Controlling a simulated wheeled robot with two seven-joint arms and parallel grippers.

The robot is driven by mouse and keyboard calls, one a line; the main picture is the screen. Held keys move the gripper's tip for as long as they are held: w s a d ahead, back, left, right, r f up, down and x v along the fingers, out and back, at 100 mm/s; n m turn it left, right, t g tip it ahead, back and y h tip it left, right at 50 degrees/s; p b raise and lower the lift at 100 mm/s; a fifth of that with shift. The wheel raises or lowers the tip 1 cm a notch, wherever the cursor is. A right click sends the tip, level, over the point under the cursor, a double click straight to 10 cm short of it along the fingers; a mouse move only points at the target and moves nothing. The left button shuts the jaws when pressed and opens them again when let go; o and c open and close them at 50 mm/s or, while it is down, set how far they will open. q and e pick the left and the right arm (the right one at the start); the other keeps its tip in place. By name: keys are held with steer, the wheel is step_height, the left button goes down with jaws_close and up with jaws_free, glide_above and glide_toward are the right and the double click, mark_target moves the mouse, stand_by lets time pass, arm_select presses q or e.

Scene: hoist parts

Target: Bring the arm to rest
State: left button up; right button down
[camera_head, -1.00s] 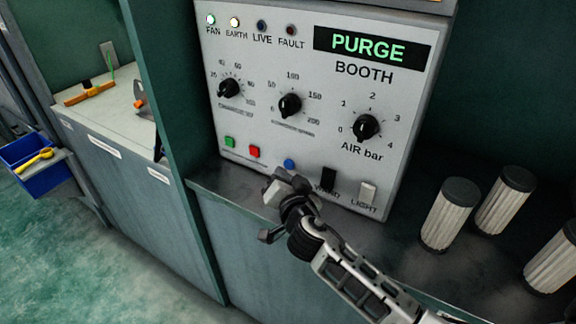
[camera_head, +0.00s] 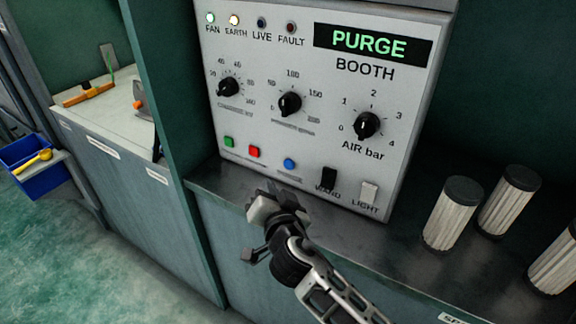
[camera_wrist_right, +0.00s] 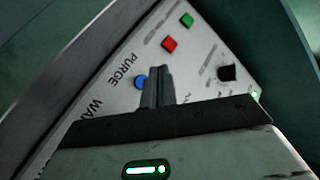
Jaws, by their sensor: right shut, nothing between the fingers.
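My right gripper (camera_head: 268,200) is in front of the lower edge of the booth control panel (camera_head: 240,122), over the front edge of the shelf. It is apart from the panel, and its jaws are shut and empty. In the right wrist view the shut fingers (camera_wrist_right: 157,86) point toward the panel, beside the blue button (camera_wrist_right: 140,83). The blue button also shows in the head view (camera_head: 289,164), uncovered. The panel display (camera_head: 368,44) reads PURGE. My left gripper is not in view.
Several pleated filter cartridges (camera_head: 452,212) stand on the shelf to the right. Green and red buttons, knobs and two rocker switches (camera_head: 327,180) are on the panel. A blue bin (camera_head: 40,180) hangs at the far left. The space in front of the shelf is free.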

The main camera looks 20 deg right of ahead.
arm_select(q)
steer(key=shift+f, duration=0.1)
arm_select(e)
step_height(320, 180, up, 6)
steer(key=p, duration=0.6)
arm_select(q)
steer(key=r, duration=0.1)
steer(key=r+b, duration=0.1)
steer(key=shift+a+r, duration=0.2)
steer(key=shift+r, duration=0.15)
arm_select(e)
steer(key=s+f+n+g+y, duration=0.2)
steer(key=s+f+n, duration=0.3)
steer(key=s+f, duration=0.4)
steer(key=s+f+n+g+y, duration=0.2)
steer(key=s+f+n+g, duration=0.2)
steer(key=s+f, duration=0.5)
steer(key=s+n, duration=0.2)
steer(key=s, duration=0.2)
steer(key=shift+s+d+y, duration=0.15)
steer(key=shift+s+y, duration=0.25)
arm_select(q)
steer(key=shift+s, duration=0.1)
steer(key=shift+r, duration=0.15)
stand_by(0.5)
